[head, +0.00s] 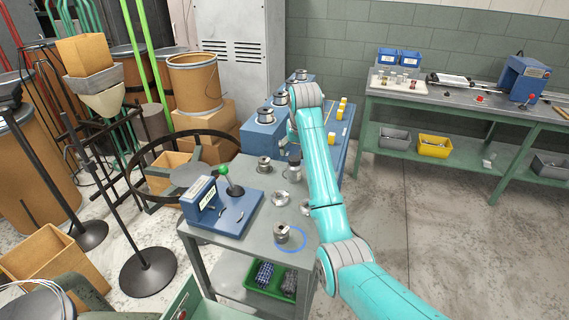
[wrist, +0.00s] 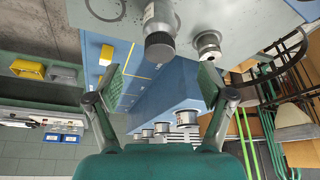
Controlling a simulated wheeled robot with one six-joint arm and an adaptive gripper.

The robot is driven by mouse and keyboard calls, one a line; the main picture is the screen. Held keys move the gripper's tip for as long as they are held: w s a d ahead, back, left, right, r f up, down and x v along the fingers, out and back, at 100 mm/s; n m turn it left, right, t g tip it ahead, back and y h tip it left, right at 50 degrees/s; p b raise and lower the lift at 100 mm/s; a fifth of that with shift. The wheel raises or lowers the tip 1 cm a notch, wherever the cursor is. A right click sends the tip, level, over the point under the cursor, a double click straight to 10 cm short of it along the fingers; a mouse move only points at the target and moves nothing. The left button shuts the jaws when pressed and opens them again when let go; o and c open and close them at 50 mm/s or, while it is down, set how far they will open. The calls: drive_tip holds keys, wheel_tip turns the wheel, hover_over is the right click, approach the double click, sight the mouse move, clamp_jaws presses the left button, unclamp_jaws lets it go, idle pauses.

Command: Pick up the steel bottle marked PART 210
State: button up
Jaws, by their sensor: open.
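A grey steel bottle (wrist: 160,36) with a white label stands near the cart edge in the wrist view. Its label print is too small to read. It appears to be the cylinder (head: 295,167) just left of my arm in the head view. My gripper (wrist: 162,72) is open, its two fingers wide apart with nothing between them. The bottle lies ahead of the fingertips, apart from them. In the head view my gripper is hidden by my arm.
A metal spool (wrist: 208,46) stands close beside the bottle. The grey cart (head: 225,242) also bears a blue lever device (head: 218,212) and other metal parts. A blue bench (head: 345,150) with several spools adjoins behind. Open floor (head: 440,210) lies right.

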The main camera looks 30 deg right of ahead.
sight(294, 159)
drive_tip(key=x, duration=0.5)
drive_tip(key=shift+w+f, duration=0.1)
drive_tip(key=shift+w, duration=0.05)
drive_tip(key=shift+x, duration=2.8)
drive_tip(key=shift+d, duration=0.1)
drive_tip(key=c, duration=1.5)
wheel_tip(294, 159, up, 10)
drive_tip(key=shift+r, duration=0.1)
